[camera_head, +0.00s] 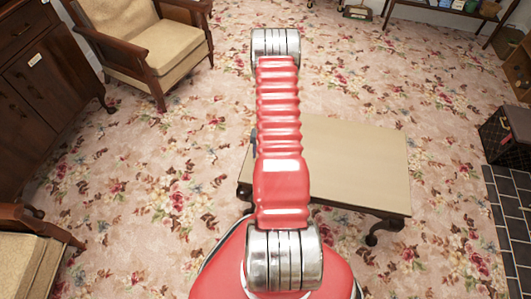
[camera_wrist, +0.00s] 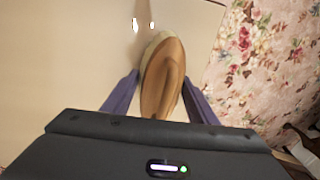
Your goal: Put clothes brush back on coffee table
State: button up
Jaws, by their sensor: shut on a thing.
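The clothes brush (camera_wrist: 163,62), an oval with a brown wooden back and a pale rim, is between the purple fingers of my gripper (camera_wrist: 162,82) in the wrist view. My gripper is shut on it. The coffee table (camera_head: 362,165) has a plain beige top and dark carved legs, and stands behind and right of my red arm. Its top also fills the left of the wrist view (camera_wrist: 60,60). The brush appears over the tabletop near an edge; I cannot tell whether it touches. In the head view my arm hides the brush and most of my gripper.
A wooden armchair (camera_head: 160,45) with beige cushions stands at the back left, beside a dark cabinet (camera_head: 45,85). Another seat (camera_head: 32,262) is at the front left. A dark case (camera_head: 507,135) and black tiles (camera_head: 510,215) are at the right. Flowered carpet around the table is clear.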

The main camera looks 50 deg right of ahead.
jog(key=o, duration=1.3)
jog(key=shift+s+d+r, duration=0.1)
jog(key=shift+s+r, duration=0.05)
jog(key=shift+r, duration=1.85)
jog(key=shift+s+d+r, duration=0.1)
jog(key=shift+s+r, duration=0.1)
jog(key=shift+r, duration=1.8)
jog(key=shift+s+d+r, duration=0.1)
jog(key=shift+s+r, duration=0.05)
jog(key=shift+r, duration=1.85)
